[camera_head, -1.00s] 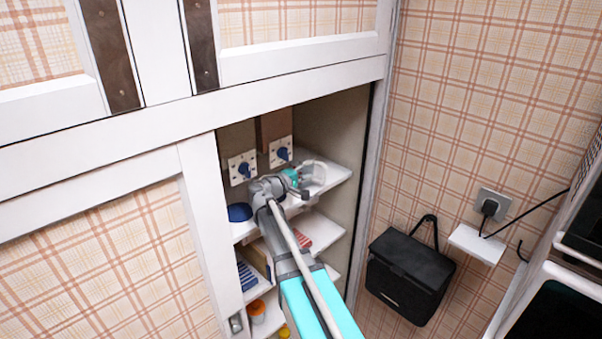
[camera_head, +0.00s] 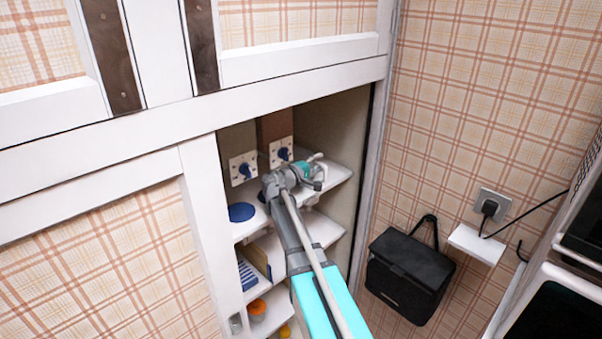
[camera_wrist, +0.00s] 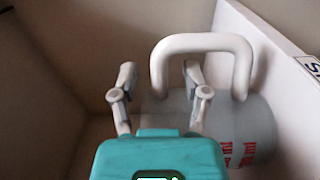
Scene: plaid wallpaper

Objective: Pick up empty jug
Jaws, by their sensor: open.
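The jug (camera_wrist: 258,120) is a translucent grey container with red markings and a thick white handle (camera_wrist: 203,42). It lies across the right half of the wrist view. My gripper (camera_wrist: 159,72) is open, with the left side of the handle appearing between its fingers and the right finger overlapping the handle's opening. I cannot tell whether the fingers touch the handle. In the head view, my gripper (camera_head: 312,178) is at the cupboard's upper shelf, and the jug's pale handle (camera_head: 317,158) shows just behind it. The jug's body is mostly hidden there.
The upper shelf (camera_head: 338,173) has cupboard walls close around it. A blue round item (camera_head: 241,212) sits at its left. Two white plates with blue knobs (camera_head: 243,168) are behind. Lower shelves hold an orange item (camera_head: 257,309) and a blue striped item (camera_head: 246,275).

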